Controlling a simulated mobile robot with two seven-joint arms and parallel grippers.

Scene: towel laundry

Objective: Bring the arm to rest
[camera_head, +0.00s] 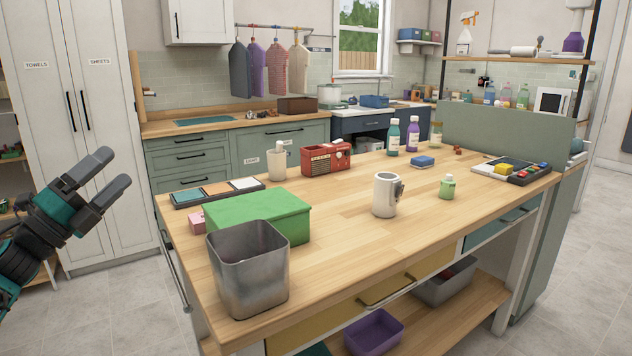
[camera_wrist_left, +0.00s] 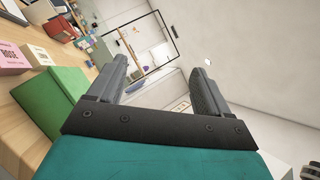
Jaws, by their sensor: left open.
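My left gripper (camera_head: 98,178) is at the left of the head view, raised in the air beside the wooden-topped island and apart from it. Its two grey fingers are spread with nothing between them. In the left wrist view the fingers (camera_wrist_left: 163,85) are also apart and empty, with the room's wall and a black frame beyond them. My right gripper is not in view.
The island top (camera_head: 340,220) holds a metal bin (camera_head: 247,275), a green box (camera_head: 270,212), a red radio (camera_head: 325,158), a white mug (camera_head: 384,195) and several bottles. Tall white cabinets (camera_head: 95,110) stand behind my left gripper. Open floor (camera_head: 120,300) lies between gripper and island.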

